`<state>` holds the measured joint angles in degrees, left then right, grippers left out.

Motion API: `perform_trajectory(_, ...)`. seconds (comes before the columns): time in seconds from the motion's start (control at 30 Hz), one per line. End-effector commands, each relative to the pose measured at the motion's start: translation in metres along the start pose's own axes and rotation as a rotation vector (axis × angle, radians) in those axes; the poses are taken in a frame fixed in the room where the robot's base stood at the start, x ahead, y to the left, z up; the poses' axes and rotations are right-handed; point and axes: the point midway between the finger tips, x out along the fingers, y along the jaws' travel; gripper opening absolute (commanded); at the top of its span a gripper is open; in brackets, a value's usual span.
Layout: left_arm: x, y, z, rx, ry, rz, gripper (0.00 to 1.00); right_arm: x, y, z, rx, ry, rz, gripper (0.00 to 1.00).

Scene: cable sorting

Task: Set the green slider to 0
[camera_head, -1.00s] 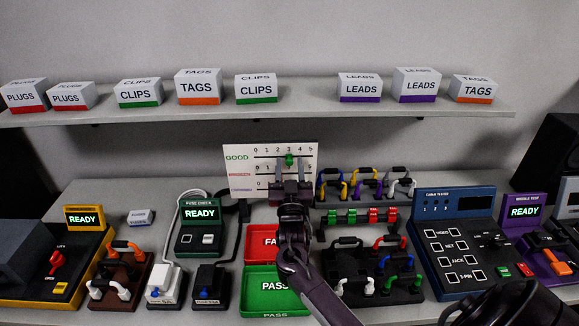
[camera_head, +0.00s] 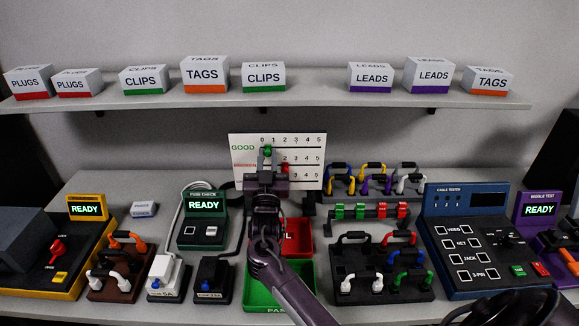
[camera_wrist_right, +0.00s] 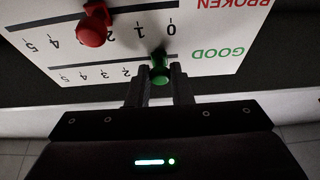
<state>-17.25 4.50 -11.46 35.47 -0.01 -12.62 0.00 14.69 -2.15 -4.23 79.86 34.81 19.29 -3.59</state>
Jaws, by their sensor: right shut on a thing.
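The green slider (camera_head: 267,151) sits on the top row, marked GOOD, of the white scale board (camera_head: 240,174), close to the 0 end. In the right wrist view the green slider (camera_wrist_right: 160,74) lies between the fingertips of my right gripper (camera_wrist_right: 160,70), which is shut on it. That view is upside down, and the GOOD row's 0 is hidden there by the gripper. In the head view my right gripper (camera_head: 266,166) reaches up to the board and covers part of its lower rows.
A red slider (camera_head: 285,167) is on the row below, near 2; it also shows in the right wrist view (camera_wrist_right: 93,28). The green tray (camera_head: 257,291) and red tray (camera_head: 305,231) lie under my right arm. Cable racks (camera_head: 340,285) stand to the right.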

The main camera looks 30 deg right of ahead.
Motion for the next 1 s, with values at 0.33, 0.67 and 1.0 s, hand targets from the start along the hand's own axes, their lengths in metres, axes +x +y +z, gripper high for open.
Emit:
perform_trajectory(0.33,0.01,-0.003,0.001,0.002,0.001,-0.004,0.36,-0.001,-0.021,0.0,-0.002,-0.001,-0.006,0.0)
perform_trajectory(0.67,0.01,-0.003,0.0,0.002,0.001,-0.003,0.36,-0.001,-0.021,0.0,-0.002,-0.001,-0.004,0.41)
perform_trajectory(1.0,0.014,-0.001,0.0,0.001,0.002,-0.001,0.36,-0.011,-0.02,0.003,-0.003,-0.002,-0.003,0.41)
